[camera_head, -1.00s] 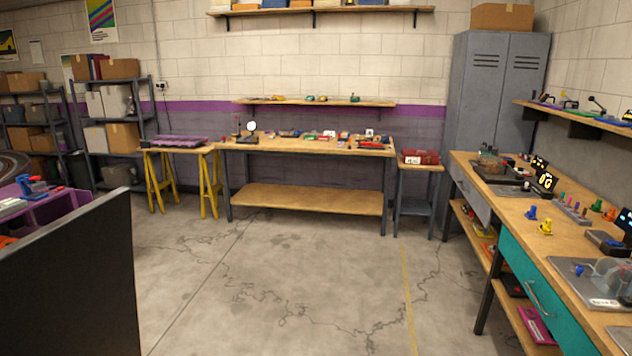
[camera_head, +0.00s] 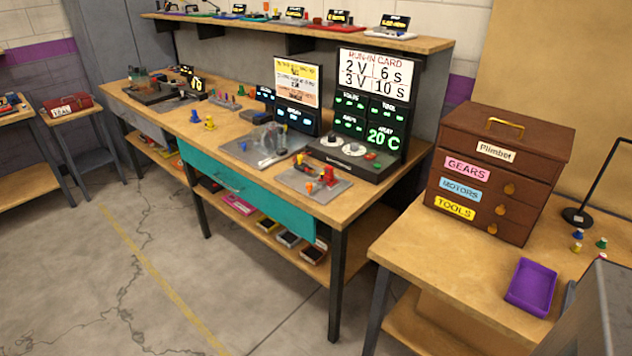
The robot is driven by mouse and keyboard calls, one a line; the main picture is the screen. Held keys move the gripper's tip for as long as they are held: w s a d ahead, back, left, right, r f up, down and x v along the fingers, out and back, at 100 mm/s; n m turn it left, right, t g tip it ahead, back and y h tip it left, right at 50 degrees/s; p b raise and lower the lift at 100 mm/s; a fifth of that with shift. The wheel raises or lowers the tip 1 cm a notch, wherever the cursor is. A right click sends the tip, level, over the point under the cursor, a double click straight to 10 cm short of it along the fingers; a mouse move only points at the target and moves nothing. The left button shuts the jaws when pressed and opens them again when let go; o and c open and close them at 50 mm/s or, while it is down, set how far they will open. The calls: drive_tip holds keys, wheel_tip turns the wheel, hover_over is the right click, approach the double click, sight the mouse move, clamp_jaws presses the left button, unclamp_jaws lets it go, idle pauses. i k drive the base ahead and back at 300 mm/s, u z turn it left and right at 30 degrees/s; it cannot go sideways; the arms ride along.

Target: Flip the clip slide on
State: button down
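I cannot make out which part is the clip slide; the small controls are too small to tell. The workbench (camera_head: 236,172) holds several devices. A dark unit (camera_head: 350,163) with round dials and a lit green display (camera_head: 383,139) stands towards its right end. In front of it a grey plate (camera_head: 300,187) carries small red and orange parts. To the left, another grey plate (camera_head: 240,150) carries a clear, rounded device (camera_head: 266,140). My gripper is not in view.
A brown drawer cabinet (camera_head: 467,210) and a purple tray (camera_head: 531,286) are on the right table (camera_head: 440,262). A teal drawer front (camera_head: 235,185) faces the aisle. The cracked concrete floor (camera_head: 130,290) in front is clear. A shelf (camera_head: 300,28) hangs above the bench.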

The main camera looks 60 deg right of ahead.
sight(299, 165)
drive_tip(key=z, duration=4.9)
drive_tip(key=i, duration=0.1)
drive_tip(key=u, duration=3)
drive_tip(key=i, duration=0.1)
drive_tip(key=u, duration=0.1)
drive_tip(key=k, duration=0.6)
drive_tip(key=u, duration=0.15)
drive_tip(key=i, duration=0.6)
drive_tip(key=z, duration=0.05)
